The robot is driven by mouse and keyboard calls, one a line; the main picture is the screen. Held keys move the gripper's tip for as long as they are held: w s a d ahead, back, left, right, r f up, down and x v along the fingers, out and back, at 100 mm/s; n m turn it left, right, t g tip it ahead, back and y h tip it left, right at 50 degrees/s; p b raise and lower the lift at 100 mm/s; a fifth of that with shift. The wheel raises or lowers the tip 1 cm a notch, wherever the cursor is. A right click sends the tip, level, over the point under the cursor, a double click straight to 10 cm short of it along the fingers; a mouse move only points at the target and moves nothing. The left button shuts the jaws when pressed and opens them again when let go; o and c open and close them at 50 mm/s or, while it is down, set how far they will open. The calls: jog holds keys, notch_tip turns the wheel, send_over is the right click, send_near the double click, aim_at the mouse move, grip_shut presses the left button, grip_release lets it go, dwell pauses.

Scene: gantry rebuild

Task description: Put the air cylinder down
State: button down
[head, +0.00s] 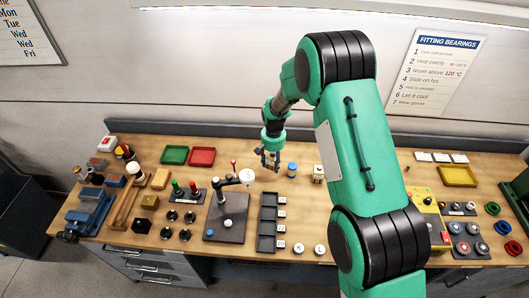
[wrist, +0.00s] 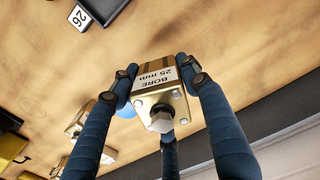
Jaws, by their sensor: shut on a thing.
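The air cylinder (wrist: 156,97) is a brass-coloured block with a white label reading "BORE 25 mm" and a hex fitting on its near end. In the wrist view my gripper (wrist: 162,76) is shut on it, with dark blue fingers on both sides. In the head view my gripper (head: 268,160) points down over the back middle of the bench. The cylinder is too small and covered there to make out. I cannot tell whether its lower end touches the wood.
A blue-topped cylinder (head: 292,170) stands just right of my gripper, with a brass block (head: 318,173) beyond it. Red (head: 202,157) and green (head: 174,155) trays lie left. Bare wood lies behind the dial.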

jog(key=shift+f, duration=0.8)
jog(key=shift+w+a, duration=0.1)
jog(key=p, duration=0.2)
send_over(265, 152)
jog(key=shift+w+a+f, duration=0.15)
jog(key=shift+w+f, duration=0.05)
jog(key=shift+f, duration=0.55)
jog(key=shift+f+p, duration=0.4)
jog(key=shift+f, duration=1.35)
jog(key=c, duration=0.9)
grip_release()
jog(key=shift+s+f, duration=0.1)
jog(key=shift+f, duration=0.05)
